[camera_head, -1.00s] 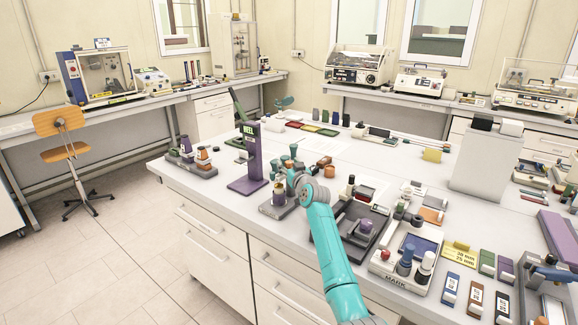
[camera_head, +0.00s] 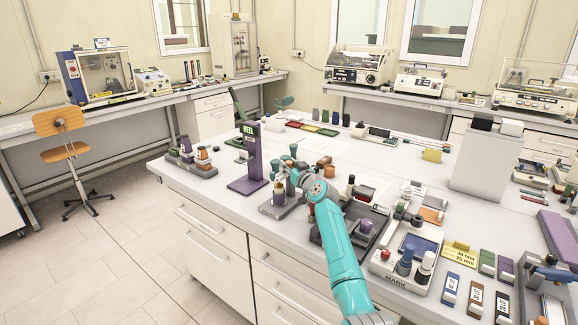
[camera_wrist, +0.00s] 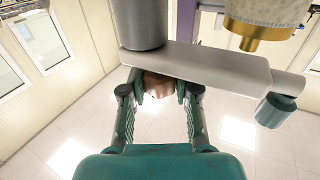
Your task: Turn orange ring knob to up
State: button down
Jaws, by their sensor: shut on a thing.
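In the wrist view, a copper-orange knob (camera_wrist: 160,86) sits between the fingertips of my gripper (camera_wrist: 160,92), under a grey bar (camera_wrist: 200,66). My gripper is shut on it, one finger on each side. The bar hides part of the knob, so I cannot tell which way it points. In the head view my gripper (camera_head: 288,176) is at a small grey-based stand (camera_head: 275,211) near the front edge of the bench. The knob is not clear there, hidden by my gripper and arm.
A purple post (camera_head: 251,160) stands just left of the stand. A dark tray-like fixture (camera_head: 335,240) is to the right, behind my arm. A brass-ended cylinder (camera_wrist: 258,30) and a teal-ended side rod (camera_wrist: 277,108) are close by in the wrist view.

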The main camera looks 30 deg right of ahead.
aim_at(289, 162)
jog(key=shift+d+n+y, duration=0.1)
jog(key=shift+n+y, duration=0.9)
jog(key=shift+y, duration=0.55)
jog(key=shift+d+n+y, duration=0.1)
jog(key=shift+n+y, duration=0.9)
jog(key=shift+y, duration=0.55)
jog(key=shift+a+n+g+y, duration=0.1)
jog(key=shift+n+g+y, duration=0.4)
jog(key=shift+n+y, duration=0.5)
jog(key=shift+n+g+y, duration=0.3)
jog(key=shift+y, duration=0.6)
jog(key=c, duration=0.8)
grip_release()
jog(key=shift+c, duration=0.2)
notch_tip(289, 162, up, 10)
